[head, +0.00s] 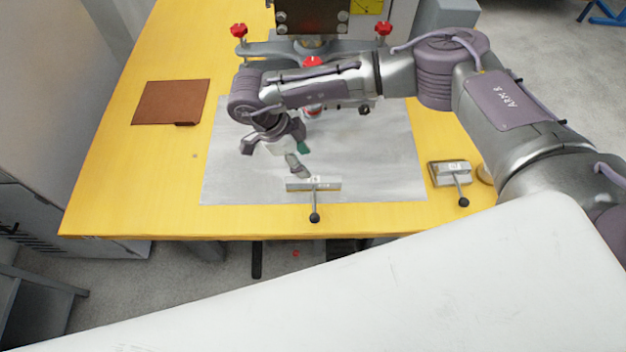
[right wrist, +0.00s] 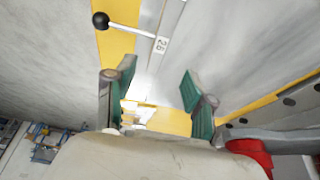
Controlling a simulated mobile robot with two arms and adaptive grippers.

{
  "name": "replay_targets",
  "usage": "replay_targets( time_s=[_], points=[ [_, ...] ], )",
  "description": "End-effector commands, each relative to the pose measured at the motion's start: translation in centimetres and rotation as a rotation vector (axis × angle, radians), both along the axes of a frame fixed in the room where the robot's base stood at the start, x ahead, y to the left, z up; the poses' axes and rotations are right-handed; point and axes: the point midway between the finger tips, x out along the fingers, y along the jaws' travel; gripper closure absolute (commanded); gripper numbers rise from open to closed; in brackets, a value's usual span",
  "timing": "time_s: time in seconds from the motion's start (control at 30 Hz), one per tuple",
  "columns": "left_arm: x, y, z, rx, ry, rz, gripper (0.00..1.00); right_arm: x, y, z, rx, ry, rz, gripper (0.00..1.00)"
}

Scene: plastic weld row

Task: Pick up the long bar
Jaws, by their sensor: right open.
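The long bar (head: 326,185) is a pale metal bar lying on the grey sheet (head: 385,160), near the sheet's front edge. A thin handle with a black ball end sticks out from it toward the table's front. In the right wrist view the bar (right wrist: 151,18) shows at the top, beyond the fingers, with a white number label. My right gripper (head: 277,158) is open and empty above the sheet, just left of and behind the bar, apart from it. Its green-padded fingers (right wrist: 156,88) show spread in the right wrist view. My left gripper is not in view.
A shorter metal block (head: 449,172) with a similar handle stands at the table's right. A brown leather piece (head: 170,102) lies at the left of the yellow table (head: 120,180). A machine with red knobs (head: 382,29) stands at the back. The sheet's right part is clear.

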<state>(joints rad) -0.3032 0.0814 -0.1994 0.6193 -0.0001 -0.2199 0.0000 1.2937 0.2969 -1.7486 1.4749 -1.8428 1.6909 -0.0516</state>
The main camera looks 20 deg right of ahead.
Motion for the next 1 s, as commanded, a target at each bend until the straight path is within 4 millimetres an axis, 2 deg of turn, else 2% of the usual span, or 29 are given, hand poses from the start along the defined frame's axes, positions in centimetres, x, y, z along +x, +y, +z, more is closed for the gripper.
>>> replay_targets(
  time_s=[0.2, 0.47, 0.6, 0.7, 1.0],
  points=[
    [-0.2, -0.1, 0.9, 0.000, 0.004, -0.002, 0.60, -0.5, -1.4, -3.5, 0.002, 0.003, -0.002, 0.46],
    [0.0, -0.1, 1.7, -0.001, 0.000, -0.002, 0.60, -0.8, -2.2, -5.2, 0.003, 0.003, -0.002, 0.46],
    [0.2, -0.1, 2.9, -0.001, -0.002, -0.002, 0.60, -1.2, -3.2, -7.0, 0.002, 0.005, -0.002, 0.46],
    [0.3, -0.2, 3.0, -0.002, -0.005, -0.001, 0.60, -1.3, -3.6, -8.5, 0.003, 0.003, -0.002, 0.46],
    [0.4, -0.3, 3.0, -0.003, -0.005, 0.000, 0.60, -1.3, -3.9, -9.4, 0.004, 0.001, 0.000, 0.46]
  ],
)
